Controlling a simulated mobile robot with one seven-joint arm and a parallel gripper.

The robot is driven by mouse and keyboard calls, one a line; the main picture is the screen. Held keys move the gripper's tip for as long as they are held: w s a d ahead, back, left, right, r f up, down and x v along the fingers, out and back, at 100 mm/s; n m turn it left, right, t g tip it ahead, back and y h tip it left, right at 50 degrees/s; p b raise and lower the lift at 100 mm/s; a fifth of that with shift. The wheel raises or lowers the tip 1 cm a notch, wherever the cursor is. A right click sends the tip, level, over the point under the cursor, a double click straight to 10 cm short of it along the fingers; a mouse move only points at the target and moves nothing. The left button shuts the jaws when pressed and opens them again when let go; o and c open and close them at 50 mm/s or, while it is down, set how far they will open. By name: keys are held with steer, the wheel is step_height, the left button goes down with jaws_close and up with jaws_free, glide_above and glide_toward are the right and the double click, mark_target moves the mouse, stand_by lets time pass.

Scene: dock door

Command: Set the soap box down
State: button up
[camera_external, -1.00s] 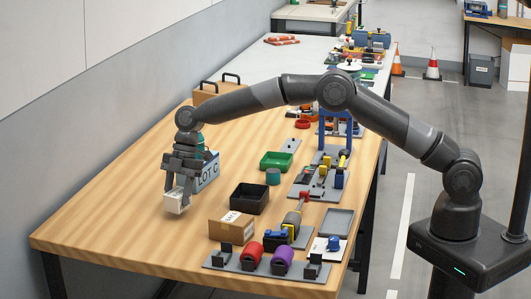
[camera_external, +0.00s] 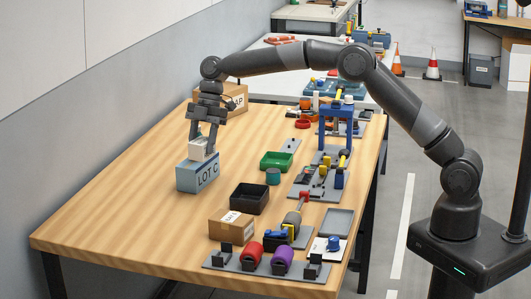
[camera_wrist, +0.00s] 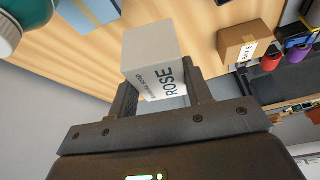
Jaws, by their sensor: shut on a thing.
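The soap box (camera_external: 199,149) is a small white carton. In the wrist view the soap box (camera_wrist: 155,62) shows the word ROSE, with the table behind it. My gripper (camera_external: 202,140) is shut on it, pointing down over the left part of the wooden table. In the outside view the soap box overlaps the top edge of the blue-grey LOT C box (camera_external: 198,176). I cannot tell whether they touch. In the wrist view a blue box (camera_wrist: 90,12) lies apart from the soap box.
A teal and white item (camera_wrist: 22,22) is at the wrist view's top left. A black tray (camera_external: 249,198), green tray (camera_external: 277,161), teal cylinder (camera_external: 273,176) and brown carton (camera_external: 231,222) stand to the right. The table's front left is clear.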

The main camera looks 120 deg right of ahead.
mark_target(203, 139)
step_height(203, 139, up, 8)
steer(key=shift+r, duration=0.2)
steer(key=shift+s+d+r, duration=0.2)
steer(key=shift+s+d, duration=0.15)
steer(key=shift+s, duration=0.05)
steer(key=s+d+m+h, duration=0.2)
steer(key=s+d+m, duration=0.35)
steer(key=s, duration=0.45)
steer(key=s+d+m+h, duration=0.2)
steer(key=s+d+m, duration=0.35)
steer(key=s, duration=0.55)
steer(key=s+d+m+h, duration=0.2)
steer(key=s+d+m, duration=0.3)
steer(key=s, duration=0.5)
step_height(203, 139, down, 11)
steer(key=shift+n+g, duration=0.3)
steer(key=shift+n, duration=0.1)
steer(key=w+f, duration=0.2)
steer(key=w, duration=0.1)
steer(key=w+f, duration=0.2)
steer(key=w, duration=0.2)
steer(key=w+f, duration=0.2)
steer(key=w, duration=0.1)
steer(key=shift+w+d+f, duration=0.15)
steer(key=shift+d+f, duration=0.15)
steer(key=shift+d, duration=0.05)
steer(key=shift+w+f, duration=0.3)
steer(key=shift+w, duration=0.1)
steer(key=shift+f, duration=1.9)
steer(key=shift+f, duration=0.15)
